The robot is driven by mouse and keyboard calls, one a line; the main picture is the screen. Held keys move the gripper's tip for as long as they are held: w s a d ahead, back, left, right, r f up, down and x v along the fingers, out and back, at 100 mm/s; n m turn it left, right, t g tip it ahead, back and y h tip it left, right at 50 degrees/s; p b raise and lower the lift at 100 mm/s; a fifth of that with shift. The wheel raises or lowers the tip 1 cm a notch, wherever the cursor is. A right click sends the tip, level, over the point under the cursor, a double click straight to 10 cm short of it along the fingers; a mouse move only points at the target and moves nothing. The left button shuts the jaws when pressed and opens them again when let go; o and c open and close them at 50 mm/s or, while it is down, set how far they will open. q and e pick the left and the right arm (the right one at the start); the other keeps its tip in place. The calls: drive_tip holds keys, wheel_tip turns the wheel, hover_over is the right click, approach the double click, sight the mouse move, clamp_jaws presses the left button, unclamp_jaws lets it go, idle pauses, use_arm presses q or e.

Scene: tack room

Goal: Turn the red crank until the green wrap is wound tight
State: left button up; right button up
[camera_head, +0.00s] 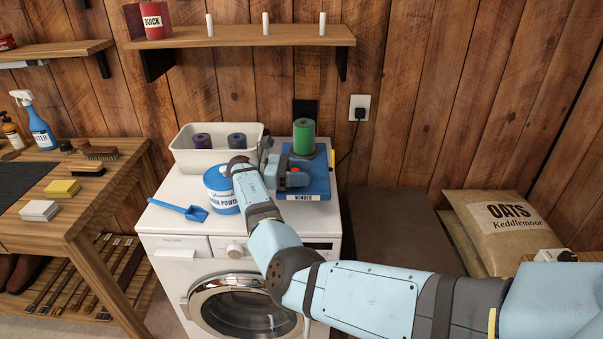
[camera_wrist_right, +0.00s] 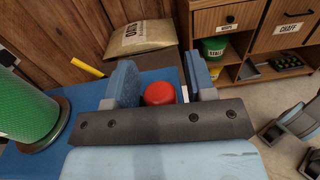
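The winder (camera_head: 311,187) is a blue base with a front label, on top of the white washing machine. The green wrap (camera_head: 304,136) stands upright as a roll at its back; it also shows at the left of the right wrist view (camera_wrist_right: 25,103). My right gripper (camera_head: 289,178) reaches over the winder from the left. In the right wrist view its fingers (camera_wrist_right: 161,88) stand apart on either side of the red crank knob (camera_wrist_right: 160,93), with a gap visible on the right side. The crank's arm is hidden. My left gripper is not in view.
Powder tub (camera_head: 221,190), blue scoop (camera_head: 182,209) and white bin (camera_head: 184,157) with dark rolls crowd the washer (camera_head: 160,226) left of the winder. A shelf (camera_head: 240,37) hangs above. A cord runs from the wall outlet (camera_head: 359,107). A feed sack (camera_head: 500,225) lies at right.

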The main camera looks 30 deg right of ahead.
drive_tip(key=shift+r, duration=0.5)
wheel_tip(320, 180, up, 19)
drive_tip(key=p, duration=0.1)
drive_tip(key=shift+p, duration=0.35)
